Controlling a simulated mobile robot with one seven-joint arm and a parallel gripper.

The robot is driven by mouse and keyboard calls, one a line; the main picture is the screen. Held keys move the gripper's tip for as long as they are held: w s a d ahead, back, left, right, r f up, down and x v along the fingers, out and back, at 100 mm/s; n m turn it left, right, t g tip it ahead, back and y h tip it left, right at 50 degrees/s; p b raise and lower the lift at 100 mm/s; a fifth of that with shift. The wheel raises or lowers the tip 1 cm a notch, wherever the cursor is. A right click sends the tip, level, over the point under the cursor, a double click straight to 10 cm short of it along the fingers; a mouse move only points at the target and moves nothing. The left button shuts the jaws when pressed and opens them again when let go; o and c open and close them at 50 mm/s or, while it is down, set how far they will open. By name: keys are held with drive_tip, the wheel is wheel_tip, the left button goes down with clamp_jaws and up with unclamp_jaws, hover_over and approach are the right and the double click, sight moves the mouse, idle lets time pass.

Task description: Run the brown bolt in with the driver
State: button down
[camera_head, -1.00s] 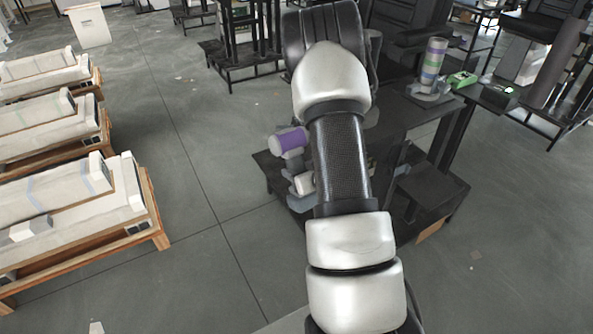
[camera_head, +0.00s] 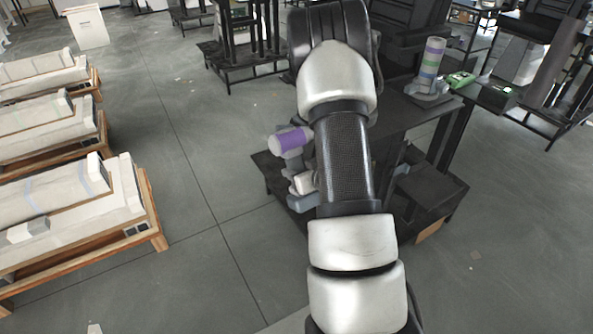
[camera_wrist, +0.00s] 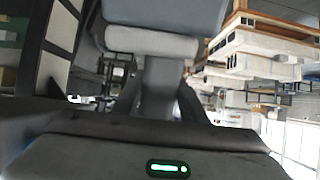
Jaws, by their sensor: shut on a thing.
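The driver (camera_head: 291,139) is in the head view, left of my forearm: a purple and white barrel, a grey handle below it, then a white band and a blue-grey block. In the wrist view the driver's blue-grey block (camera_wrist: 165,14) and white band fill the top, with its grey handle running down between my fingers. My gripper (camera_wrist: 160,92) is shut on that handle. In the head view my gripper is hidden behind my arm. I cannot make out the brown bolt in either view; my arm covers part of the dark bench.
A dark bench (camera_head: 440,185) stands beneath and right of the driver. A banded cylinder (camera_head: 432,62) and a green box (camera_head: 461,79) stand on its far side. Pallets with long white packages (camera_head: 75,200) line the left. The floor between is clear.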

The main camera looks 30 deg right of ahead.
drive_tip(key=shift+w+d+r+b, duration=0.15)
drive_tip(key=shift+d+b, duration=0.2)
drive_tip(key=shift+d, duration=0.2)
idle(0.9)
drive_tip(key=shift+a, duration=0.1)
drive_tip(key=shift+a+b, duration=0.6)
drive_tip(key=shift+a, duration=1.9)
drive_tip(key=shift+s+a+b, duration=0.2)
drive_tip(key=shift+a+b, duration=0.5)
drive_tip(key=shift+a, duration=1.35)
